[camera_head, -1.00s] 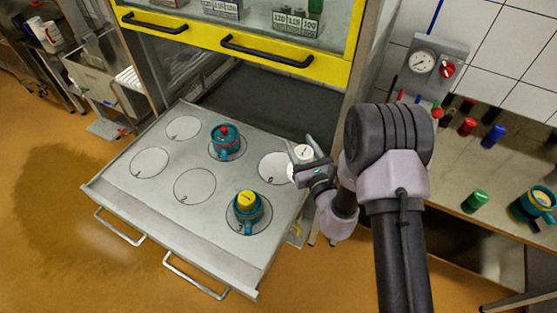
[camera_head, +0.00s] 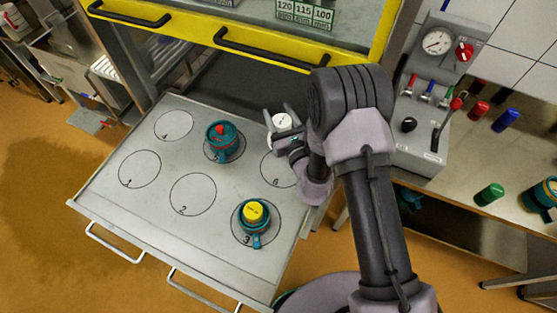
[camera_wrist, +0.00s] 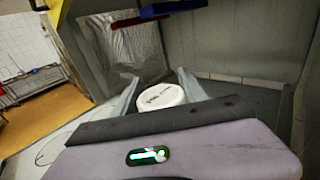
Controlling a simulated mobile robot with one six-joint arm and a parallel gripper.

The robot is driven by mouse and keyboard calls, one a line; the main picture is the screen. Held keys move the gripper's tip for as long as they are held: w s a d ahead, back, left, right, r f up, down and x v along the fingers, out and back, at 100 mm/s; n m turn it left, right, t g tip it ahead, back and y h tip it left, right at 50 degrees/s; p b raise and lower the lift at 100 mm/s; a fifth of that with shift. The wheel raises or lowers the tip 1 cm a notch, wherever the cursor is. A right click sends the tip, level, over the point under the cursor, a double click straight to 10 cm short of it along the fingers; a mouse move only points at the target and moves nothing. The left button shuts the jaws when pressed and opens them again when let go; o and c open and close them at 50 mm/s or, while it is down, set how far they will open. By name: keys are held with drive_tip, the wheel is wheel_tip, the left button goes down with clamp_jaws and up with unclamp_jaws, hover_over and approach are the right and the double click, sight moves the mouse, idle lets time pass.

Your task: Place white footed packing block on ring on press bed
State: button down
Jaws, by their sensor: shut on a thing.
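My gripper (camera_head: 283,122) is shut on a white packing block (camera_head: 282,120) and holds it by the press bed (camera_head: 105,193), over or near circle 6 at the bed's right side. In the wrist view the white block (camera_wrist: 161,97) sits between the two fingers, its round top facing the camera; its feet are hidden. A teal ring (camera_head: 224,141) with a red-topped piece in it stands on circle 5. Another teal ring (camera_head: 249,217) with a yellow block in it stands on circle 3. Circles 1, 2 and 4 are bare. My gripper partly hides circle 6.
A yellow-framed guard (camera_head: 190,39) with black handles hangs above the back of the bed. A control box (camera_head: 427,110) with gauge and levers is at the right. The side bench holds a green cylinder (camera_head: 489,194), a blue one (camera_head: 506,120) and a teal ring (camera_head: 541,198).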

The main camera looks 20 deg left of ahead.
drive_tip(key=f, duration=0.1)
drive_tip(key=f+b, duration=0.1)
drive_tip(key=s+d+f, duration=0.1)
drive_tip(key=shift+b, duration=0.35)
wheel_tip(320, 180, down, 12)
drive_tip(key=b, duration=0.2)
drive_tip(key=shift+w+a+r+b, duration=0.15)
drive_tip(key=shift+r+b, duration=0.1)
drive_tip(key=shift+b, duration=0.15)
drive_tip(key=c, duration=0.6)
unclamp_jaws()
drive_tip(key=shift+c, duration=0.2)
